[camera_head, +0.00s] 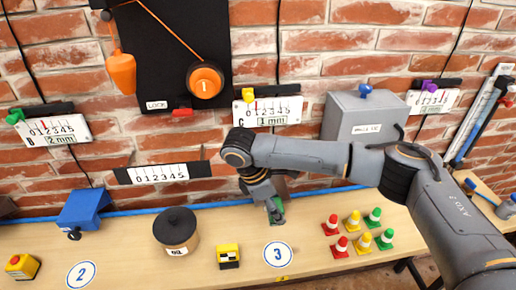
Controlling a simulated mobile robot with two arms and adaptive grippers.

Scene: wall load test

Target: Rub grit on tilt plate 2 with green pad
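My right gripper (277,213) points down over the back of the bench, near the round label 3. A small green thing (275,205), possibly the green pad, shows at its fingers. The fingers partly hide it, and I cannot tell whether they grip it. A round label 2 (81,274) lies at the front left of the bench. Behind it stands a blue sloped device (84,209) with a black knob; I cannot tell whether this is tilt plate 2. No grit can be made out. My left gripper is not in view.
A brown lidded pot (176,232) and a yellow box (228,255) stand left of label 3 (278,254). Several small red, yellow and green cones (354,222) stand to the right. A grey box (362,120) and scale plates (160,173) are on the brick wall.

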